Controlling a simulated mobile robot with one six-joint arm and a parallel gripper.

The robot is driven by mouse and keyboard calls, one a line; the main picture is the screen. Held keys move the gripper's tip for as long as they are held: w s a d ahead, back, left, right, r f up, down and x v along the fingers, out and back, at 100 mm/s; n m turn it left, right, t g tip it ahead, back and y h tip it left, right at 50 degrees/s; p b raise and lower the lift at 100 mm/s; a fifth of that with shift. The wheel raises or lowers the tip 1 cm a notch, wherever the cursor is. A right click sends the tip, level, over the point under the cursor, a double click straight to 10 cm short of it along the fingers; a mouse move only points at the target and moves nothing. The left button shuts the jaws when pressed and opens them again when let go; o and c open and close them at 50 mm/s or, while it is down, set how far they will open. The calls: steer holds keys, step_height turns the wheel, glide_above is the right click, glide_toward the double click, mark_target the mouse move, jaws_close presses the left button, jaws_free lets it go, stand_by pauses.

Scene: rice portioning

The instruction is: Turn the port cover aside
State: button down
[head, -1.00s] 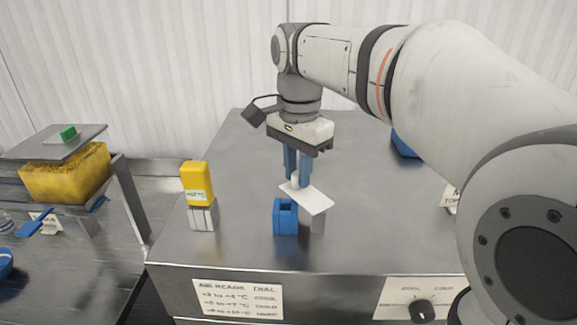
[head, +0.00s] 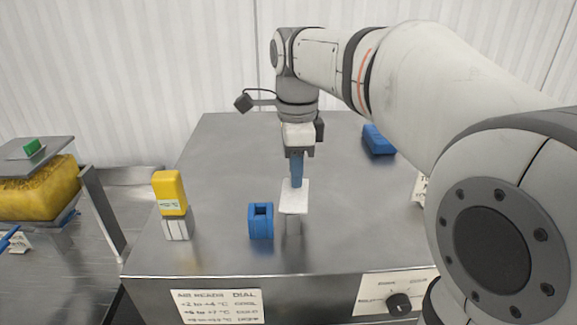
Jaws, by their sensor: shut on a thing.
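The port cover (head: 294,197) is a white flat plate on top of a short grey post (head: 293,223) on the steel cabinet top. Its long side now points toward the front edge. My gripper (head: 296,182) points down with its blue fingers at the far end of the cover and is shut on it. The fingers line up one behind the other in this view, so the exact grip on the cover is partly hidden. A blue holder with a square opening (head: 261,221) stands just left of the post, apart from the cover.
A yellow device (head: 170,193) stands in a pale block at the left. A blue object (head: 378,140) lies at the back right. A dial (head: 399,303) and a label card (head: 217,306) are on the front face.

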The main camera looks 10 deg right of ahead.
steer(key=shift+d+m, duration=0.2)
steer(key=shift+m, duration=0.2)
steer(key=c, duration=1.3)
jaws_free()
steer(key=shift+o, duration=0.2)
step_height(320, 180, up, 8)
steer(key=shift+f, duration=0.1)
steer(key=shift+s, duration=0.1)
